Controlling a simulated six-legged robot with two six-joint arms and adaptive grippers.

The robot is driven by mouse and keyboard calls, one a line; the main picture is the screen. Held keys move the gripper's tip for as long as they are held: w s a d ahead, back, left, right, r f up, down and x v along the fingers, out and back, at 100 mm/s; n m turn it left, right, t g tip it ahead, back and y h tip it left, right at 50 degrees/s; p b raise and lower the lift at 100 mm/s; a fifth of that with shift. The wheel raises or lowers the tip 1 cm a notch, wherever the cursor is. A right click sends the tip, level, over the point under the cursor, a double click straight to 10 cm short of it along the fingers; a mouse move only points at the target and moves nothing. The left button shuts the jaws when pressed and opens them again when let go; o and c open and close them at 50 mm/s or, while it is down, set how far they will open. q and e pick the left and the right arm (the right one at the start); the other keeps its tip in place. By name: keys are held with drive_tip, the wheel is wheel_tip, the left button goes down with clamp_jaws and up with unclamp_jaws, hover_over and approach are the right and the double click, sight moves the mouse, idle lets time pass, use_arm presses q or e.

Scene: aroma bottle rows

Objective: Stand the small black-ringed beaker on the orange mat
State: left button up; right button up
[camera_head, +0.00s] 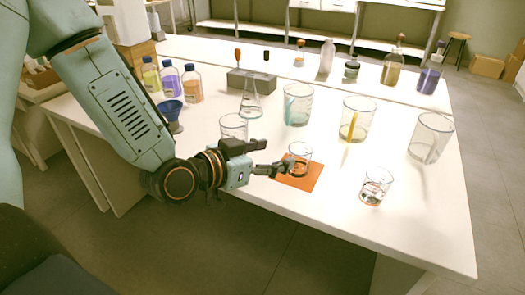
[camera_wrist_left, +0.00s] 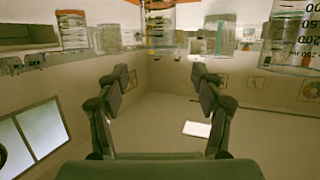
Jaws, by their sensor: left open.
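A small clear beaker (camera_head: 299,158) stands upright on the orange mat (camera_head: 304,180), towards its far side. A dark rim line shows on it, but fine marks are too small to read. My left gripper (camera_head: 271,156) is open just left of this beaker, its fingers pointing at it with no clear grip on it. In the left wrist view the open fingers (camera_wrist_left: 160,78) have nothing between them. That view is upside down, and glassware hangs along its top edge. My right gripper is not in view.
Another small beaker with dark markings (camera_head: 376,187) stands right of the mat. Taller beakers (camera_head: 297,104), (camera_head: 357,119) and (camera_head: 430,138) stand behind. A clear beaker (camera_head: 234,127) and a flask (camera_head: 250,107) are close behind my gripper. The table's front right is clear.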

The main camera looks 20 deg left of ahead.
use_arm(q)
drive_tip(key=shift+p+v, duration=0.55)
drive_tip(key=shift+v, duration=0.65)
